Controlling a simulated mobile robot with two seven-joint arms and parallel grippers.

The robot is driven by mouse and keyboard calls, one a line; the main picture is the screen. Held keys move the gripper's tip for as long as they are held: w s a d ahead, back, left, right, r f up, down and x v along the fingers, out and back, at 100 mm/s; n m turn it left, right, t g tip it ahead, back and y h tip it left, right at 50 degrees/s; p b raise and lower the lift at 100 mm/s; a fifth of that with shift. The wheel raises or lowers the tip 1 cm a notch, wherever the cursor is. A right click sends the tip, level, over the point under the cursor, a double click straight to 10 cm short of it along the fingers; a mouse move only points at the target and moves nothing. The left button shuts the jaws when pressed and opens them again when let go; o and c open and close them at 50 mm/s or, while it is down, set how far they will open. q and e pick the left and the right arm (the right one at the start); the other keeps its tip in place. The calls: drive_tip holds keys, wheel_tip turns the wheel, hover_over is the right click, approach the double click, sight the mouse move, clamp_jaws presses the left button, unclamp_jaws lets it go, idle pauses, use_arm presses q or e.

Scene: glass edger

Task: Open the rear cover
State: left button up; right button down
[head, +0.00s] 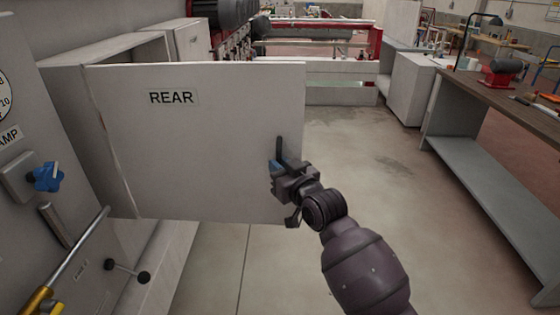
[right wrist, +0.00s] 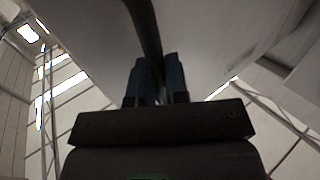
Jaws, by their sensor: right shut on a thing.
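The rear cover (head: 205,135) is a pale grey panel with a "REAR" label (head: 171,97). In the head view it stands swung out from the machine's side, with its left edge by the machine body. A dark upright handle (head: 279,150) is on its right part. My right gripper (head: 277,166) is shut on this handle. In the right wrist view the two blue-grey fingertips (right wrist: 157,82) are on either side of the dark handle bar (right wrist: 145,30), with the pale panel behind. My left gripper is in neither view.
The machine front at left carries a blue knob (head: 47,177), a long metal lever (head: 80,250) and a small black-knobbed handle (head: 143,277). A workbench (head: 490,100) with a lamp and tools stands at right. The floor (head: 370,170) between is clear.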

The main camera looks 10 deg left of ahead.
drive_tip(key=shift+s+a+r, duration=0.1)
drive_tip(key=shift+s+a, duration=0.1)
drive_tip(key=c, duration=1.1)
unclamp_jaws()
drive_tip(key=shift+a, duration=0.15)
drive_tip(key=shift+c, duration=0.2)
drive_tip(key=shift+d, duration=0.25)
drive_tip(key=b+v, duration=0.1)
drive_tip(key=v, duration=0.9)
drive_tip(key=shift+s+d, duration=0.15)
drive_tip(key=shift+s, duration=0.15)
